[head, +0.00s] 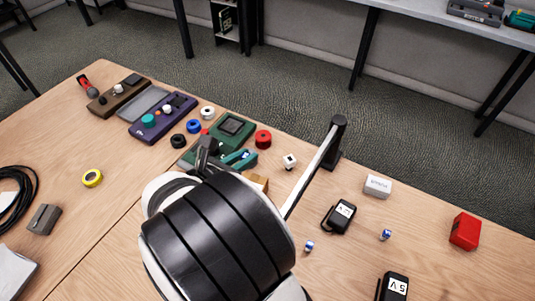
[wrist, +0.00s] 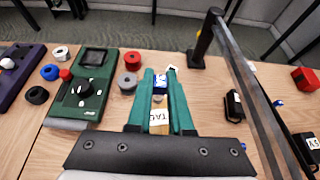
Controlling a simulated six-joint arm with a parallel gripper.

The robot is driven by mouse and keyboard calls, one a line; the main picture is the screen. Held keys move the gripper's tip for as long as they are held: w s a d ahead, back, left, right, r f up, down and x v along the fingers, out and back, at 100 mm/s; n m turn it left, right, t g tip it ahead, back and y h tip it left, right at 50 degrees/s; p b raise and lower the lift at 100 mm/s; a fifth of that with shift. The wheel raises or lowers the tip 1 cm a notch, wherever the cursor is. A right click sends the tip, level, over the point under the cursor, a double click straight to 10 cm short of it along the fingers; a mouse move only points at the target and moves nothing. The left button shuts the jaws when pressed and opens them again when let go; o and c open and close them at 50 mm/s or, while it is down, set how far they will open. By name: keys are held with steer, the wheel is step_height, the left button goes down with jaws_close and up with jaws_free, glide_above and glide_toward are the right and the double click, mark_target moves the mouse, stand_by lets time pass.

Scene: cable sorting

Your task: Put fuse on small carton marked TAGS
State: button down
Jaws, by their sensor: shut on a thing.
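My gripper (wrist: 160,80) has teal fingers, shut on a small blue-and-white fuse (wrist: 161,83) at the fingertips. The small tan carton marked TAGS (wrist: 159,122) shows between and below the fingers in the wrist view. The fuse appears over or just beyond the carton's far end; I cannot tell whether they touch. In the head view, my gripper (head: 238,159) is partly behind my wrist, and only a tan part of the carton (head: 259,182) shows. The held fuse is not clear there.
A green device (head: 232,130) and a red roll (head: 263,139) are close by. A metal bar on a black post (head: 335,140) stands right of my gripper.

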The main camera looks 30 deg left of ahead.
step_height(320, 180, down, 10)
steer(key=shift+f, duration=0.1)
steer(key=shift+f, duration=0.1)
steer(key=c, duration=0.8)
jaws_free()
steer(key=shift+r, duration=0.25)
steer(key=v, duration=1.2)
steer(key=shift+f, duration=0.1)
